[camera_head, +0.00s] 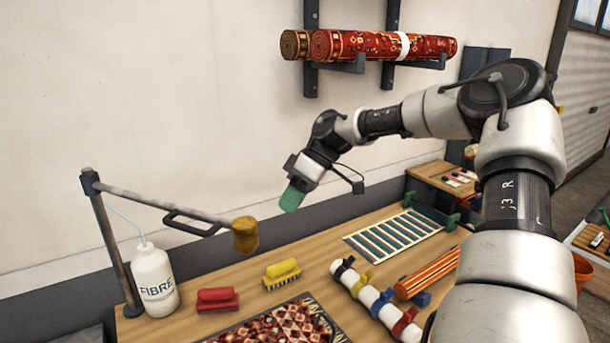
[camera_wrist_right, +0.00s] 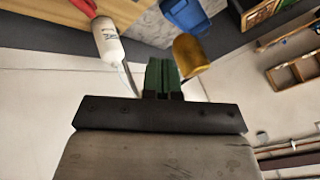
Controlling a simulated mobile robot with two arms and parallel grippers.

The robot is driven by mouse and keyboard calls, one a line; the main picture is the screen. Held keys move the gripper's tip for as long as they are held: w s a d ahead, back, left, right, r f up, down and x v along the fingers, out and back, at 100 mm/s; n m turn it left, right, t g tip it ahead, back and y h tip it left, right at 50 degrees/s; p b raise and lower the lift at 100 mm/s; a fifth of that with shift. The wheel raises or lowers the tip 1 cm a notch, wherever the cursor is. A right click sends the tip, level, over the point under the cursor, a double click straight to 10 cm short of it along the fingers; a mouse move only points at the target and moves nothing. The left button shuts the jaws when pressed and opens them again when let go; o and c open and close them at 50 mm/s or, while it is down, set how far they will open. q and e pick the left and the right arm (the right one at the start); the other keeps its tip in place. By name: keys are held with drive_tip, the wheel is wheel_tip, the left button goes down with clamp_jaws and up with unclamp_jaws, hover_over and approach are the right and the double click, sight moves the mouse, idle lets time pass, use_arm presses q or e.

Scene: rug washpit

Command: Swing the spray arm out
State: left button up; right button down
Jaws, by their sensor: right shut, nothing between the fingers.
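The spray arm (camera_head: 160,203) is a grey bar on a dark upright post (camera_head: 112,245) at the left of the bench. It reaches right and toward the bench, with a black loop handle (camera_head: 190,222) on its side and a yellow-brown head (camera_head: 245,235) at its end. That head also shows in the right wrist view (camera_wrist_right: 190,55), just right of the fingers. My right gripper (camera_head: 291,198) has green fingertips, shut and empty, in the air above and right of the head, apart from it. The fingers also show in the right wrist view (camera_wrist_right: 162,75). My left gripper is not in view.
A white FIBRE bottle (camera_head: 154,280) stands beside the post. A red brush (camera_head: 217,300), a yellow brush (camera_head: 282,273), a patterned rug (camera_head: 275,325) and a white roll with coloured clamps (camera_head: 372,298) lie on the bench. Rolled rugs (camera_head: 380,46) hang on the wall.

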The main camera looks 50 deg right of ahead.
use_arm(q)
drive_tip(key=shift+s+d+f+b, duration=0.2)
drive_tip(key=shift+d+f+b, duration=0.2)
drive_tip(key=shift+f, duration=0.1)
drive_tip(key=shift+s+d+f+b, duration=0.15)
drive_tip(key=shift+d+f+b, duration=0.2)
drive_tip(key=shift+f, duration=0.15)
use_arm(e)
drive_tip(key=s+d+r, duration=0.2)
drive_tip(key=s+r, duration=0.1)
drive_tip(key=r, duration=0.2)
drive_tip(key=shift+s+d+r, duration=0.25)
drive_tip(key=shift+d+r, duration=0.05)
drive_tip(key=shift+d, duration=0.1)
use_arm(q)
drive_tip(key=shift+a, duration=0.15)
use_arm(e)
drive_tip(key=shift+s+a+r, duration=0.1)
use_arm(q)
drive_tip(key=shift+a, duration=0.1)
